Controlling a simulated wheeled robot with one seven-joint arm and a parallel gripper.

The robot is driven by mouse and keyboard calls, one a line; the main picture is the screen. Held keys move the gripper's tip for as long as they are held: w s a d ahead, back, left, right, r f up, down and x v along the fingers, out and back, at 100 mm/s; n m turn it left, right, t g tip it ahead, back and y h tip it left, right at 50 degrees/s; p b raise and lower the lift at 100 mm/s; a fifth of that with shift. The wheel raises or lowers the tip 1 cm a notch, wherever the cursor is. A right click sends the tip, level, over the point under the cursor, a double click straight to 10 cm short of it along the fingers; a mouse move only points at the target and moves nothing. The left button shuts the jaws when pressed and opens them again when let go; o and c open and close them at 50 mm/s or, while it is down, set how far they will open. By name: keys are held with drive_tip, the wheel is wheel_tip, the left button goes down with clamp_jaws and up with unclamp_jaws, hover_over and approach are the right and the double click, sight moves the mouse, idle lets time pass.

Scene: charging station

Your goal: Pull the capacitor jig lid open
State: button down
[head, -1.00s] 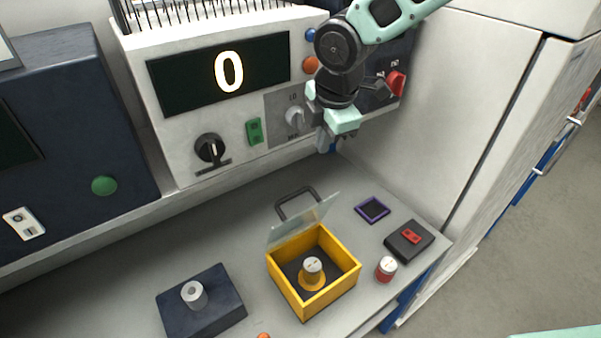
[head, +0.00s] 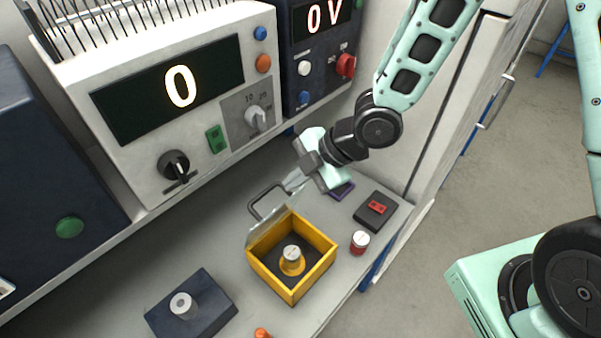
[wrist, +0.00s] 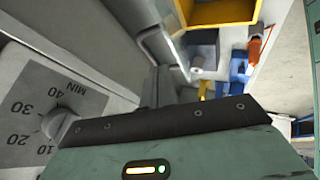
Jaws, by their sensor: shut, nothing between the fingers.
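The capacitor jig is a yellow open-topped box (head: 318,270) on the bench in the head view. Its clear lid (head: 266,226) stands raised and tilted at the back edge, with a dark loop handle (head: 268,200) at its top. A pale-topped capacitor (head: 291,254) stands upright inside the box. My gripper (head: 305,158) is shut and empty, above and behind the lid, to the right of the handle and apart from it in the picture. Part of the yellow box also shows at the top of the wrist view (wrist: 225,12).
The instrument panel (head: 150,150) with knobs stands close behind my gripper; its dial (wrist: 62,125) fills the left of the wrist view. A dark block (head: 205,315), a red-and-white cylinder (head: 360,242) and a black box with a red part (head: 376,210) flank the jig.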

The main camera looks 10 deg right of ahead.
drive_tip(key=shift+p+x, duration=0.55)
drive_tip(key=shift+x, duration=2.35)
drive_tip(key=shift+w, duration=0.1)
drive_tip(key=w+a, duration=0.2)
drive_tip(key=w, duration=0.1)
drive_tip(key=shift+w+a+r+b, duration=0.15)
drive_tip(key=shift+w+r+b, duration=0.1)
drive_tip(key=shift+b, duration=0.1)
